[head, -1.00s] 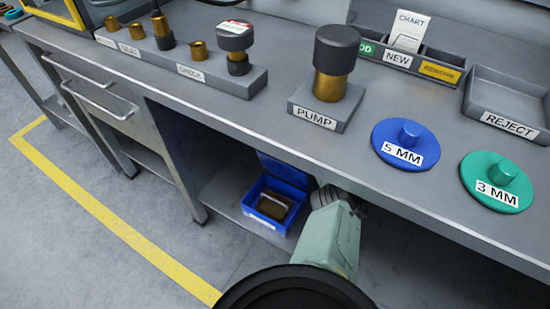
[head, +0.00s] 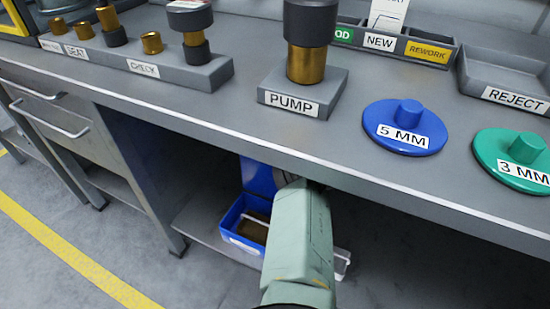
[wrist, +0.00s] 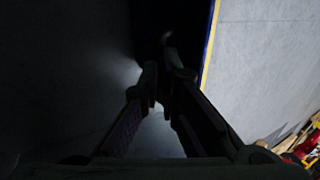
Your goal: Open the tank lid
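A blue open-topped box (head: 238,212) stands on the low shelf under the bench, with a brown thing (head: 252,230) inside. A blue panel (head: 258,178) rises behind it like a raised lid; I cannot tell if this box is the tank. My green arm link covers the box's right side and hides my gripper in the head view. In the dark wrist view my gripper's (wrist: 161,68) two fingers converge, with their tips close together. A blue edge (wrist: 212,42) runs to their right. I cannot make out anything held, or whether the tips touch.
The bench top above carries a PUMP block (head: 300,100), a blue 5 MM disc (head: 405,135), a green 3 MM disc (head: 500,158) and a REJECT tray (head: 500,105). Its front edge overhangs my arm. A drawer cabinet (head: 55,135) stands left. Open floor lies in front.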

